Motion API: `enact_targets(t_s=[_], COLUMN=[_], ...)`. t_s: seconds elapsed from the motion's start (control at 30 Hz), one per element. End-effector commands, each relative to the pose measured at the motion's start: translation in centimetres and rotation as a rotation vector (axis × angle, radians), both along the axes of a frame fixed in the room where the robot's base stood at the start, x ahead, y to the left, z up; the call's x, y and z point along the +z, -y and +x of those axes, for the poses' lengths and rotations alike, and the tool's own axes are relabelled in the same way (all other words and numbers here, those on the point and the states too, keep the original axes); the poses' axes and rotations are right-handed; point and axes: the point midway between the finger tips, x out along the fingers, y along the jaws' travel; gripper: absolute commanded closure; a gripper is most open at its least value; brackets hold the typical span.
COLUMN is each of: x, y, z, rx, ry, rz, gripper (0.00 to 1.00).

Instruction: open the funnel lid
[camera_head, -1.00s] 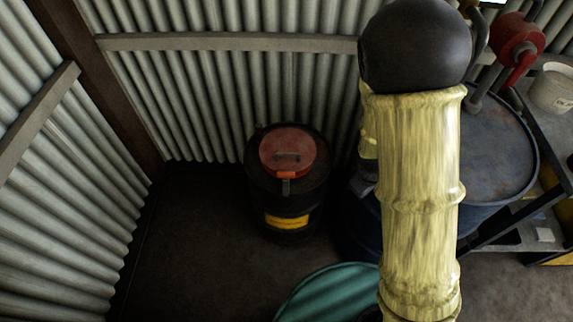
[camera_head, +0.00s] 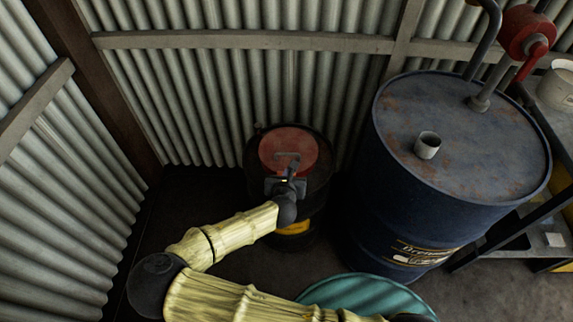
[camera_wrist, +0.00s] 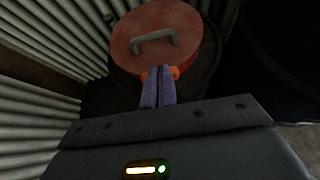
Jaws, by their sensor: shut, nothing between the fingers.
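The funnel lid (camera_head: 300,146) is a round red disc with a grey handle, lying flat on top of a black drum (camera_head: 317,200) by the corrugated wall. It also shows in the wrist view (camera_wrist: 190,28), with its grey handle (camera_wrist: 154,41) across it. My gripper (camera_head: 291,168) is at the lid's front edge. In the wrist view its two fingers (camera_wrist: 157,72) are together with nothing between them, their tips in front of an orange tab (camera_wrist: 175,72) at the rim. The fingers partly hide the tab, and I cannot tell whether they touch it.
A large blue drum (camera_head: 375,180) with a red hand pump (camera_head: 525,32) stands close on the right. A teal round object (camera_head: 385,292) is at the front. Corrugated walls (camera_head: 230,100) close in the back and left. Floor left of the black drum is clear.

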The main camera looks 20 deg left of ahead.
Motion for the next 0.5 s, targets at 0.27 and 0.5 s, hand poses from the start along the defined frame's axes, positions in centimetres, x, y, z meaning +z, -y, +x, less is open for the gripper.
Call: enact_targets(t_s=[0.27,0.5], x=[0.03,-0.24], y=[-1.01,-1.05], z=[-0.3,0.12], rx=[0.053,0.05], ry=[0.022,0.019], rz=[-0.03,-0.029], gripper=[1.0,1.0])
